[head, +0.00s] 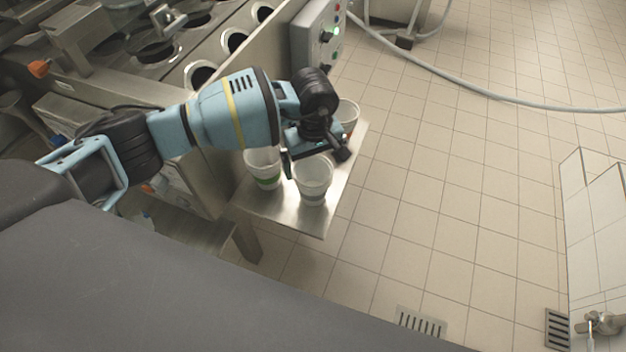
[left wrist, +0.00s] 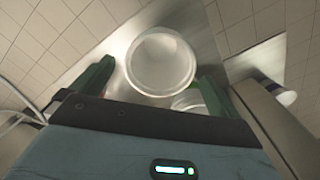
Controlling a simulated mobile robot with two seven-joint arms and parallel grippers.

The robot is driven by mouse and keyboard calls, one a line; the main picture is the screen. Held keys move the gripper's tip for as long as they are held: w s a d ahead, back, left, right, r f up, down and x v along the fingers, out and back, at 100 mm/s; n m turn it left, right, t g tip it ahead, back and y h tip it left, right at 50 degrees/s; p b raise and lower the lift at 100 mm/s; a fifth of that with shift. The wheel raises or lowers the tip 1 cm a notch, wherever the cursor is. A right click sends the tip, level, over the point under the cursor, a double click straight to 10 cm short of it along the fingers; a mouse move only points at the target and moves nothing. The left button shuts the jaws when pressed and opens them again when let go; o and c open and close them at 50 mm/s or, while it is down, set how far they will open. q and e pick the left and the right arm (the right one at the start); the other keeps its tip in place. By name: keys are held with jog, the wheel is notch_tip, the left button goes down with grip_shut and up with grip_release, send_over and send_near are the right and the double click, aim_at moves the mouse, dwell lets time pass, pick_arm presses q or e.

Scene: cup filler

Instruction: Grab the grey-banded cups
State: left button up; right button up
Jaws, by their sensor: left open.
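A white cup with what looks like a grey band (head: 313,186) stands upright at the near right of a small steel shelf. A green-banded cup (head: 264,172) stands left of it. A third cup (head: 348,113) is farther back, partly hidden by my gripper; its band is not clear. My left gripper (head: 315,157) is open and empty just above and behind the front cup. In the left wrist view an open cup mouth (left wrist: 161,62) shows between the green fingers, with another cup (left wrist: 187,100) partly hidden below it.
The steel shelf (head: 285,212) has an open edge over the tiled floor. A control box (head: 318,38) with a green light stands behind. A steel machine with round holes (head: 232,40) lies at the back left. A hose (head: 460,82) crosses the floor.

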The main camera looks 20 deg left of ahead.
aim_at(313, 169)
pick_arm(q)
jog(key=shift+a+f, duration=0.1)
jog(key=shift+f, duration=1.9)
jog(key=c, duration=0.8)
jog(key=shift+c, duration=0.2)
jog(key=shift+r, duration=0.1)
